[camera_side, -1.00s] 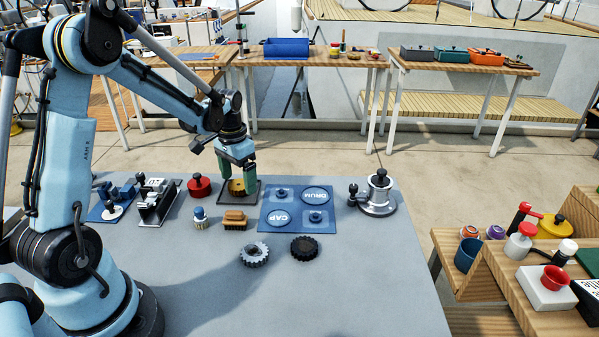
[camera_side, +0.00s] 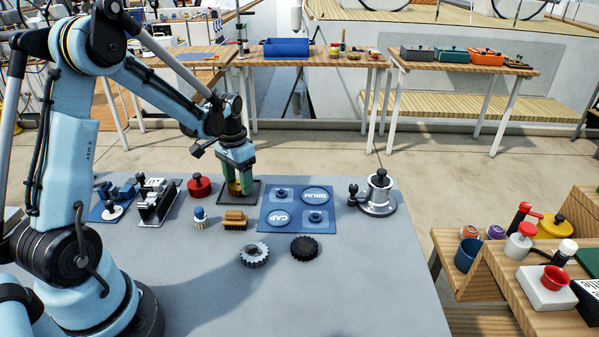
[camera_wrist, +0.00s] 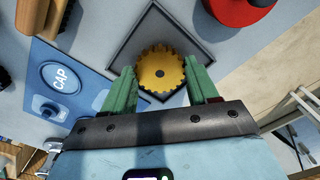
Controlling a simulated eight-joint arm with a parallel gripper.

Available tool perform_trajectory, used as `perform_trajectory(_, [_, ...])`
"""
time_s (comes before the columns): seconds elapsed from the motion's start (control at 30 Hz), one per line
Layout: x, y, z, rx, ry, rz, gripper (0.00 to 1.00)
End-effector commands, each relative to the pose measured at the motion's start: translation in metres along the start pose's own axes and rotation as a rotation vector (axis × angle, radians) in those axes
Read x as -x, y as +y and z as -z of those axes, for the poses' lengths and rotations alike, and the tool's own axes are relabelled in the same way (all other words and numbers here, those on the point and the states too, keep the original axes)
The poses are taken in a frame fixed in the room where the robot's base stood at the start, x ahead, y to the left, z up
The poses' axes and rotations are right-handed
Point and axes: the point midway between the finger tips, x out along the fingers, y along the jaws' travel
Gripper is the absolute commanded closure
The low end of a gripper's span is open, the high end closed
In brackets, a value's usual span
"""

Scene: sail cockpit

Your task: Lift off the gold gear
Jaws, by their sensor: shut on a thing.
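The gold gear (camera_wrist: 161,71) is between the two green fingers of my gripper (camera_wrist: 162,88) in the wrist view. My gripper (camera_side: 238,182) is shut on it, with a finger on each side of its toothed rim. In the side view the gold gear (camera_side: 236,188) is mostly hidden by the fingers. It is above a dark square plate (camera_side: 252,199), which also shows behind it in the wrist view (camera_wrist: 150,22). I cannot tell how large the gap is between gear and plate.
A red knobbed pot (camera_side: 200,187) stands left of the plate. A brush (camera_side: 235,220) is in front. A blue board (camera_side: 297,220) marked CAP and DRUM lies to the right. A silver gear (camera_side: 254,254) and a black gear (camera_side: 304,248) lie on the clear front grey table.

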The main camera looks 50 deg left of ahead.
Motion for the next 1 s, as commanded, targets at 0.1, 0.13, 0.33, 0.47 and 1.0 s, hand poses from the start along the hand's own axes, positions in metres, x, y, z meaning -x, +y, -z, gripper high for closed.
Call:
perform_trajectory(0.1, [0.002,0.000,0.000,0.000,0.000,0.000,0.78])
perform_trajectory(0.13, [0.003,0.000,0.000,0.000,0.000,0.000,0.78])
perform_trajectory(0.33, [0.021,0.000,0.000,0.000,0.000,0.000,0.78])
perform_trajectory(0.47, [0.044,0.000,0.000,0.000,0.000,0.000,0.78])
perform_trajectory(1.0, [0.103,0.104,-0.020,-0.003,0.000,0.000,0.78])
